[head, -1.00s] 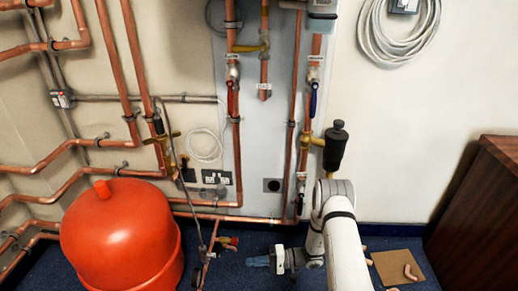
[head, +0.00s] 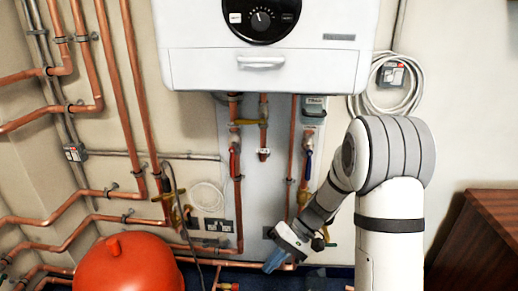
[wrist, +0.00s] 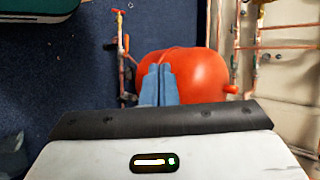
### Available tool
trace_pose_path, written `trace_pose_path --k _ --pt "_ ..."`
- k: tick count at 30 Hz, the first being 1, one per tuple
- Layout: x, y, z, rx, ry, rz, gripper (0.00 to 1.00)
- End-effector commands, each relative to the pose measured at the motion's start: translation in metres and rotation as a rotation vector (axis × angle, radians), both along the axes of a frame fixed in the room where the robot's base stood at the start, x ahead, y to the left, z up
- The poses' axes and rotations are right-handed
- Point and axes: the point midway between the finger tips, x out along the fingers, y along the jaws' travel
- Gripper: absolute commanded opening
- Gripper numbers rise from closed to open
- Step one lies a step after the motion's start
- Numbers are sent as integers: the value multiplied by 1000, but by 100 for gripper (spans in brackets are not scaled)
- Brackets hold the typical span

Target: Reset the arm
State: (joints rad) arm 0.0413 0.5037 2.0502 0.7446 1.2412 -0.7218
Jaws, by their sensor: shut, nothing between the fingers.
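My gripper (head: 274,262) is low in the middle of the head view, in front of the copper pipes by the wall. Its blue fingers point down and to the left. In the wrist view the two blue fingers (wrist: 158,84) lie side by side, shut, with nothing between them. Behind them in that view is the red tank (wrist: 200,72), apart from the fingers as far as I can tell. My white and grey arm stands bent on the right of the head view and hides part of the wall.
A white boiler (head: 262,68) hangs on the wall at the top. The red tank (head: 125,265) stands at lower left. Copper pipes (head: 150,130) and valves run along the wall. A brown wooden cabinet (head: 485,240) is at right. Blue floor (wrist: 70,90) is open beside the tank.

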Motion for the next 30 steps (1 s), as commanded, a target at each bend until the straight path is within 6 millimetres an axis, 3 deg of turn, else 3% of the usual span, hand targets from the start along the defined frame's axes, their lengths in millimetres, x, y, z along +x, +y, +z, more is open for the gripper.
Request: trace_pose_path --k 1,3,18,24,30 --pt "-9 -5 36 -50 -26 4 0" --pt "-21 -14 64 -124 -54 4 0" --pt "-107 -82 240 -593 -362 -128 0" --pt "-131 -104 285 -713 -495 -211 0" --pt "-142 -116 300 -763 -558 -255 0"
